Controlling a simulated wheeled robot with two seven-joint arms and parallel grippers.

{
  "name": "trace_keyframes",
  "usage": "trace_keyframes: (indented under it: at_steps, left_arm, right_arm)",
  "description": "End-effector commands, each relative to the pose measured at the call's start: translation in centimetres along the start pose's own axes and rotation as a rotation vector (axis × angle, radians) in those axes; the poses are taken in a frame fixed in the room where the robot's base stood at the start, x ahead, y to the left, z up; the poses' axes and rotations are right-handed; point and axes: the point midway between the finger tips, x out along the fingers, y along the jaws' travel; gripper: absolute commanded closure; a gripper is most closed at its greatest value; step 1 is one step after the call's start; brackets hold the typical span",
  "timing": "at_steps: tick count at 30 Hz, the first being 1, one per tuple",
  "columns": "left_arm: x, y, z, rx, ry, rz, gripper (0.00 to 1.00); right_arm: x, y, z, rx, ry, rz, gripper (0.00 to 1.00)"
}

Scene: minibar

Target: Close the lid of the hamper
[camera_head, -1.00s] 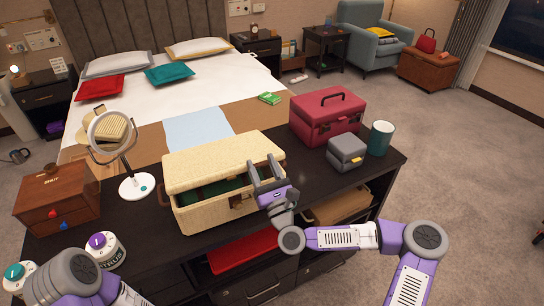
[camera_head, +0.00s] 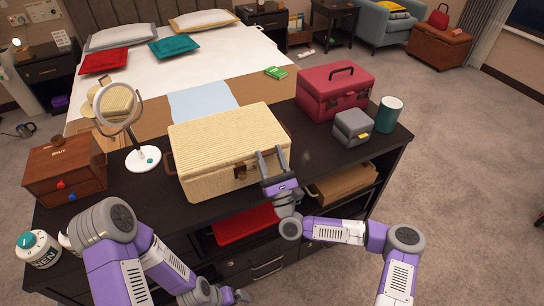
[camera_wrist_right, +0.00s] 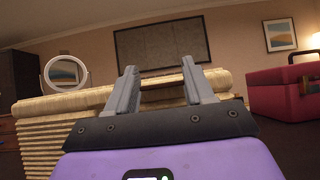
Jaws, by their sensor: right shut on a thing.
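The cream wicker hamper (camera_head: 225,180) stands on the dark cabinet top. Its lid (camera_head: 228,135) lies down over the body, with no green inside showing. My right gripper (camera_head: 271,154) is at the lid's front edge, right of its middle, near the brown latch. Its two fingers are spread around the lid edge and closed on it. In the right wrist view the gripper (camera_wrist_right: 161,75) has the lid's rim (camera_wrist_right: 165,97) between and behind the fingers. My left gripper (camera_head: 238,295) is low at the bottom edge, small and partly cut off, away from the hamper.
A round mirror (camera_head: 142,158) and a wooden box (camera_head: 65,175) stand left of the hamper. A red case (camera_head: 335,95), a grey box (camera_head: 352,128) and a teal cup (camera_head: 388,114) stand right. A red item (camera_head: 245,224) lies on the shelf below.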

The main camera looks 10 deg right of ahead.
Motion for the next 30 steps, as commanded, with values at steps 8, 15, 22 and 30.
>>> trace_keyframes:
  at_steps: [8,15,22,30]
  left_arm:
    - [0.1,0.0,0.0,0.0,0.0,0.0,0.0]
    - [0.1,0.0,0.0,0.0,0.0,0.0,0.0]
    - [-0.1,0.0,0.0,0.0,0.0,0.0,0.0]
    - [-0.3,0.1,0.0,0.0,0.0,0.0,0.0]
  right_arm:
    - [-0.8,0.1,-1.4,0.001,0.04,0.004,0.26]
    - [-0.6,0.1,-1.1,0.001,0.031,0.005,0.21]
    - [-2.2,0.1,-1.0,0.002,0.031,0.004,0.21]
    - [-6.7,0.1,-0.9,0.001,0.034,0.005,0.21]
